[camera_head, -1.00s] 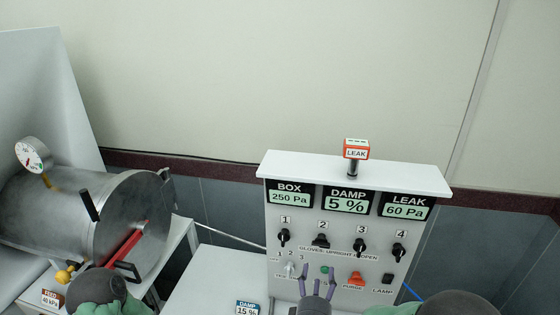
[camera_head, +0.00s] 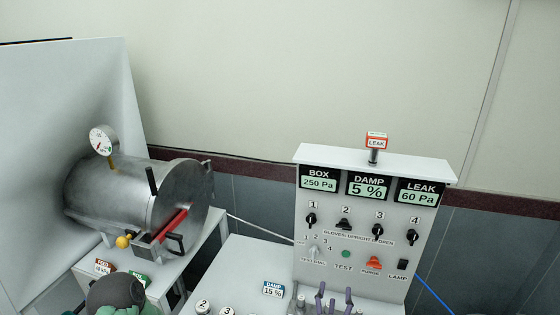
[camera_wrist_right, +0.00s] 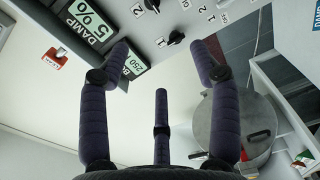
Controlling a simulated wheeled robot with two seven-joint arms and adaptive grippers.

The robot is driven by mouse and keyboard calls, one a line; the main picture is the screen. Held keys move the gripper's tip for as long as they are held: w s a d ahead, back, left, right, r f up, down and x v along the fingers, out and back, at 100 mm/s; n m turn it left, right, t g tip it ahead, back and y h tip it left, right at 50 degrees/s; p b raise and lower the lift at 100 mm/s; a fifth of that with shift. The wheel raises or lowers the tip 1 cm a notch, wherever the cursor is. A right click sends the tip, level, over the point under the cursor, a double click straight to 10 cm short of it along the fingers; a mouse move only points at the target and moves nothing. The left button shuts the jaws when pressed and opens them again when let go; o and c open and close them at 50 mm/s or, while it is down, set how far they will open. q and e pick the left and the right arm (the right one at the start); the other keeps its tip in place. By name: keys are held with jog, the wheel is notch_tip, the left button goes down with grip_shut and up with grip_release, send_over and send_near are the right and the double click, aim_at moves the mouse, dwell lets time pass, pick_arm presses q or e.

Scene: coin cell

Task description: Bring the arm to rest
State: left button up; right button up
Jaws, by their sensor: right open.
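My right gripper (camera_head: 334,298) shows at the bottom edge of the head view, with purple fingers pointing up in front of the control panel (camera_head: 330,215). Its fingers are spread and nothing is between them. In the right wrist view the open fingers (camera_wrist_right: 164,60) frame a plain pale surface, with the panel beyond them. I cannot tell the exact gap to the panel. A dark and green part of my left arm (camera_head: 115,293) shows at the lower left; my left gripper is out of view.
A metal cylinder chamber (camera_head: 120,195) with a gauge (camera_head: 103,139) and red handle (camera_head: 173,225) stands at left. The panel has knobs, displays and a LEAK lamp (camera_head: 376,142). A DAMP 15 % tag (camera_head: 273,289) is on the white bench (camera_head: 240,262).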

notch_tip(320, 180, down, 26)
jog(key=s+a+m+g+y+b, duration=0.1)
jog(key=m+g+y+b, duration=0.4)
jog(key=m+g+b, duration=0.15)
pick_arm(q)
notch_tip(320, 180, down, 13)
jog(key=b, duration=0.6)
jog(key=shift+w, duration=0.35)
pick_arm(e)
jog(key=s+a+f+m+g+y, duration=0.1)
jog(key=s+f+m+g, duration=0.4)
jog(key=s+f, duration=0.4)
jog(key=s+a+f+m+g+y, duration=0.2)
jog(key=s+f+m+g, duration=0.3)
jog(key=s+f, duration=0.5)
notch_tip(320, 180, down, 3)
jog(key=shift+r+m+y, duration=0.2)
jog(key=shift+m+y, duration=0.1)
jog(key=shift+m, duration=0.05)
jog(key=shift+c, duration=0.4)
